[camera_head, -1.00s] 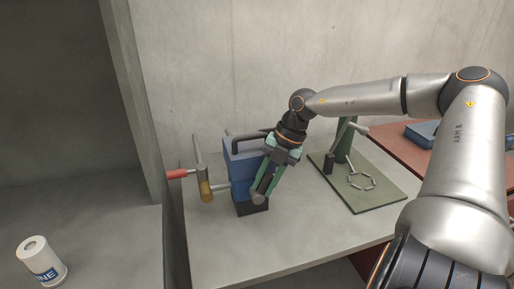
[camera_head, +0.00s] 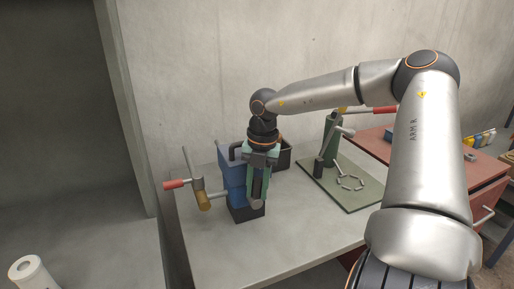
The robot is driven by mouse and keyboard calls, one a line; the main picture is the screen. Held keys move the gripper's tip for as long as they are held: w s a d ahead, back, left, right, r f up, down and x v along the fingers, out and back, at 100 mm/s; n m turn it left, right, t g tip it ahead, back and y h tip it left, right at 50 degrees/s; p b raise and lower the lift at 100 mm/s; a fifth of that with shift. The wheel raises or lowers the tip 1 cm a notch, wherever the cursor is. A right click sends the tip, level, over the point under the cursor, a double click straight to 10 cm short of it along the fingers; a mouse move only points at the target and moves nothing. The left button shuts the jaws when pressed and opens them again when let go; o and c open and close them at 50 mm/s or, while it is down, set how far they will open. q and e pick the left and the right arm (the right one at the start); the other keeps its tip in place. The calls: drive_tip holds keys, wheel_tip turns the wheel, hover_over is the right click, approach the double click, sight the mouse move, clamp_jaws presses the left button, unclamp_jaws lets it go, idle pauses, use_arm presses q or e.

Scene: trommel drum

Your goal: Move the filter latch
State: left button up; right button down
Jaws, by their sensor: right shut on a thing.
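A blue unit (camera_head: 232,185) on a black base stands on the grey worktop, with a black handle at its top. My right gripper (camera_head: 256,198) comes down from above at the unit's right front side. Its green fingers are shut on a dark part there, which I take to be the filter latch; the fingers mostly hide it. Whether the part is still joined to the unit I cannot tell. My left gripper is not in view.
A brass cylinder (camera_head: 203,201) with a rod and a red grip (camera_head: 174,185) juts out left of the unit. A green stand (camera_head: 330,140) is on a green board (camera_head: 360,198) to the right. A dark bin (camera_head: 284,154) is behind. A white canister (camera_head: 36,274) stands lower left.

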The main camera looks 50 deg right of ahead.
drive_tip(key=shift+w+r+g+h+b, duration=0.15)
drive_tip(key=shift+g+h+b, duration=0.15)
drive_tip(key=shift+h+b, duration=0.25)
drive_tip(key=c, duration=0.7)
unclamp_jaws()
drive_tip(key=shift+a, duration=0.15)
drive_tip(key=shift+o, duration=0.2)
